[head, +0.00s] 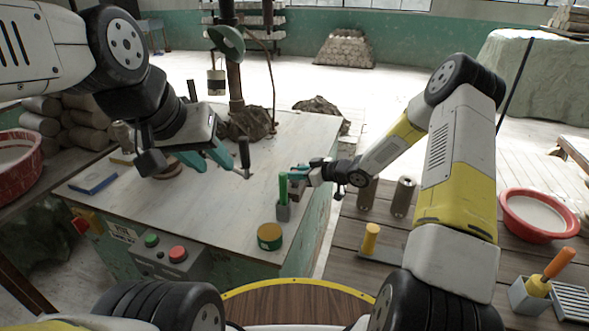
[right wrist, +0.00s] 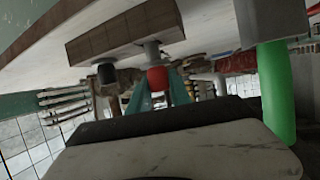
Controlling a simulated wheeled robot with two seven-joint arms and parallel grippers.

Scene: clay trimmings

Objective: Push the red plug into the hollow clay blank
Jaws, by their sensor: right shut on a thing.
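The red plug (right wrist: 157,78) shows in the right wrist view as a rounded red end on a grey stem. My right gripper (right wrist: 160,92) is shut on it, a teal finger on each side. The stem meets a brown block (right wrist: 125,32); I cannot tell whether it sits inside or only touches. In the head view my right gripper (head: 292,173) is over this block (head: 297,188) and hides the plug. My left gripper (head: 222,170) looks open above the bench, near a dark-handled tool (head: 244,152). I cannot identify the hollow clay blank for certain; a brown cylinder (head: 403,196) stands at right.
A green rod in a grey holder (head: 283,211) stands close beside my right gripper. A yellow-topped round tin (head: 270,236) is near the bench's front edge. A blue block (head: 93,180) lies at left. A red basin (head: 538,214) stands at right.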

